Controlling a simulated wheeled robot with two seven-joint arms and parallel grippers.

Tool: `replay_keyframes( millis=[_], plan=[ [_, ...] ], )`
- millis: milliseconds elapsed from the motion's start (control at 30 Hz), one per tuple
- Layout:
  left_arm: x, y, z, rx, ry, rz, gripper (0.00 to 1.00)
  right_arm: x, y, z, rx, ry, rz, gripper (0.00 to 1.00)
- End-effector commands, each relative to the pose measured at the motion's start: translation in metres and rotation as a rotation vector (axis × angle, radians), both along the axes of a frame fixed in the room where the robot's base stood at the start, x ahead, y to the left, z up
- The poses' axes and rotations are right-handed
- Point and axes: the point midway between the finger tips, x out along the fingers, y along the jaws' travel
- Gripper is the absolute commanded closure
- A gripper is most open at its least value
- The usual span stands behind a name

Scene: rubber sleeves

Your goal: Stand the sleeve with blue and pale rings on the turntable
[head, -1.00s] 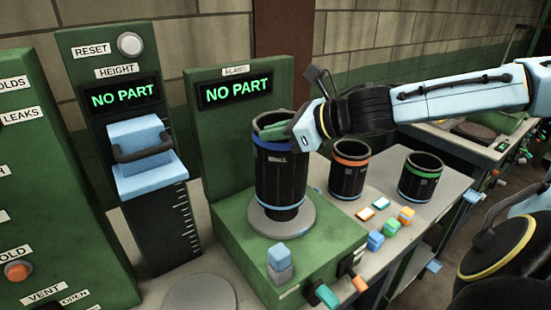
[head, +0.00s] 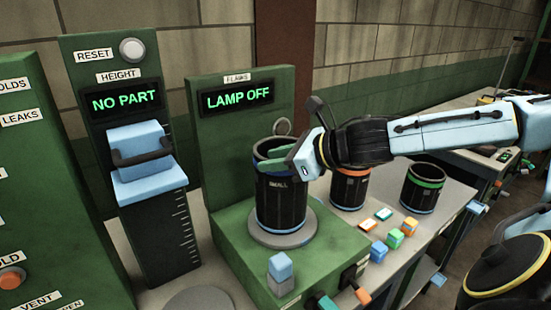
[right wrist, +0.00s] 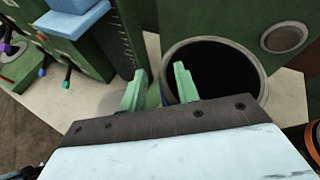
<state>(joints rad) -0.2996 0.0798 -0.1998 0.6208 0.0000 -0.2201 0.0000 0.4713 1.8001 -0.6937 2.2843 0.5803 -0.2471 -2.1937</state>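The black sleeve with a blue ring near its top and a pale ring at its foot (head: 281,205) stands upright on the grey turntable (head: 258,235). It is marked SMALL. My right gripper (head: 276,160) is at its rim, with green fingers straddling the near wall. In the right wrist view, one finger of my right gripper (right wrist: 160,88) is inside the sleeve mouth and one outside, with a gap around the sleeve's wall (right wrist: 255,62). The gripper looks open. My left gripper is out of view.
A sleeve with an orange ring (head: 349,188) and one with a green ring (head: 422,190) stand to the right. Small coloured blocks (head: 394,238) lie before them. The flaws display (head: 237,97) reads LAMP OFF; the height gauge's display (head: 125,98) reads NO PART.

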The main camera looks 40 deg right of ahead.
Motion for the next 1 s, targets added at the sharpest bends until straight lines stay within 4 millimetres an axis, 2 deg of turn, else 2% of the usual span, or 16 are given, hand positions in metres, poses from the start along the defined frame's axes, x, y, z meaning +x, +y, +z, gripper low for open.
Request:
replay_keyframes(
  millis=[267,433,1000],
  plan=[
    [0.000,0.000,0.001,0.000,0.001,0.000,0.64,0.000,0.000,0.002,-0.002,-0.001,0.000,0.69],
    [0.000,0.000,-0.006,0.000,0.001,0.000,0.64,-0.010,-0.005,0.006,-0.008,-0.004,0.000,0.69],
    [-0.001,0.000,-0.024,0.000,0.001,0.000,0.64,-0.082,-0.032,0.040,-0.004,-0.002,-0.006,0.69]
  ],
)
